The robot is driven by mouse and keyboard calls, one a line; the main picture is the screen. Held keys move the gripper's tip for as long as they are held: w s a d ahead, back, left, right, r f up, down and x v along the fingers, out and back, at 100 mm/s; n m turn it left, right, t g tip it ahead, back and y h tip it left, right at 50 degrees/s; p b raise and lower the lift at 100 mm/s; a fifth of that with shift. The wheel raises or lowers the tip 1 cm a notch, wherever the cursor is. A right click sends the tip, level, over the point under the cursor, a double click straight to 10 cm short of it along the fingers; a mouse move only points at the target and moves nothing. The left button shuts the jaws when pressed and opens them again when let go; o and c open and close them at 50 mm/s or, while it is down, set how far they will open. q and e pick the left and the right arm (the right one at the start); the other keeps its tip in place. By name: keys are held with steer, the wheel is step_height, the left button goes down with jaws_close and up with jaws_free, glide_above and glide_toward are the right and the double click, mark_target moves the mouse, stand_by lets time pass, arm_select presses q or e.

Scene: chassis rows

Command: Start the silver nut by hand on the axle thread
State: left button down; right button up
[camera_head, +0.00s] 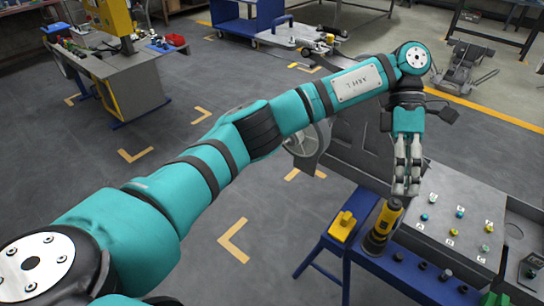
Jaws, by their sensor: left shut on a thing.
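My left gripper (407,188) points down over the back left part of a pale tray (412,233) on the blue bench at the right. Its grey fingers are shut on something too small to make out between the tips. I cannot pick out a silver nut or an axle thread for sure. My right gripper does not show.
A yellow and black tool (383,222) stands upright on the blue bench (368,262), left of the tray. A yellow block (342,227) sits at the bench's left end. A grey workbench (112,72) stands at the back left. The floor between is mostly clear.

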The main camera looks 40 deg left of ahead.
arm_select(q)
steer(key=w+a+f+n+t+h+b, duration=0.1)
steer(key=w+a+n+t+h, duration=0.75)
steer(key=n+t, duration=0.75)
steer(key=a+f+n+t+y+p, duration=0.4)
steer(key=a+f+n+y, duration=0.2)
steer(key=a+n, duration=0.6)
steer(key=w+a+f+n+t+y+p, duration=0.1)
steer(key=a+f+n+t+y+p, duration=0.4)
steer(key=a+f+n, duration=0.5)
steer(key=a+n, duration=0.3)
steer(key=n, duration=0.2)
steer(key=shift+w+a+n+y+p, duration=0.2)
steer(key=shift+a+n+y+p, duration=0.1)
steer(key=shift+y, duration=0.05)
